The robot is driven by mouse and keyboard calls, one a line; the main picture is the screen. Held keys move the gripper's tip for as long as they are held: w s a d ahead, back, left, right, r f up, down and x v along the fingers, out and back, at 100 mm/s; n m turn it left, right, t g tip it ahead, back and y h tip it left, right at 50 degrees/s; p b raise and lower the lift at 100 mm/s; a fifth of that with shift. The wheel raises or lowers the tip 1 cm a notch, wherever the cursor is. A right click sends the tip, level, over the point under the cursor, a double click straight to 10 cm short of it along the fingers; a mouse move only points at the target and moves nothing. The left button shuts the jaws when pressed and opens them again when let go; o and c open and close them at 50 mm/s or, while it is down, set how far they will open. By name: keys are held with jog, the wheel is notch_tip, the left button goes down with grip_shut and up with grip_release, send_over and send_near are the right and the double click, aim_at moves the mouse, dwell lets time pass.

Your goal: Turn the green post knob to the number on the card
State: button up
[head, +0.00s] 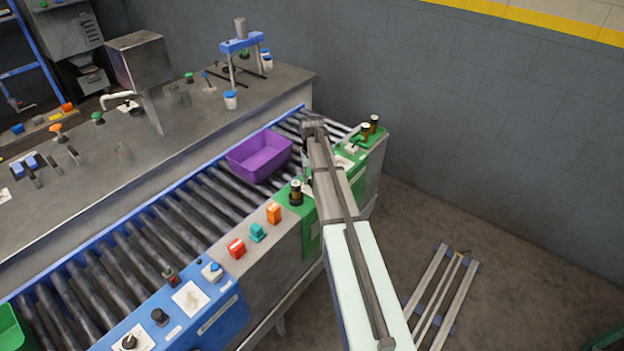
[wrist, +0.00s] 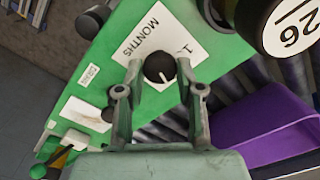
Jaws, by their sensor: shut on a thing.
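The black post knob (wrist: 159,67) sits on a white dial plate (wrist: 150,35) on the green post panel (wrist: 85,95) in the wrist view. The plate reads "MONTHS", and a "1" shows to the right of the knob. The knob's white pointer line points down and slightly right in that view. My gripper (wrist: 160,70) has a finger on each side of the knob and is shut on it. In the head view my arm covers the knob and fingertips.
A dark round top marked "26" (wrist: 292,25) stands close to the upper right of my gripper. A purple bin (head: 258,158) rests on the roller conveyor (head: 200,200). Dark bottles (head: 296,194) stand on the green panel.

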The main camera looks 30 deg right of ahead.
dwell(0.3)
jog(key=o, duration=1.1)
jog(key=shift+o, duration=0.2)
notch_tip(320, 180, up, 12)
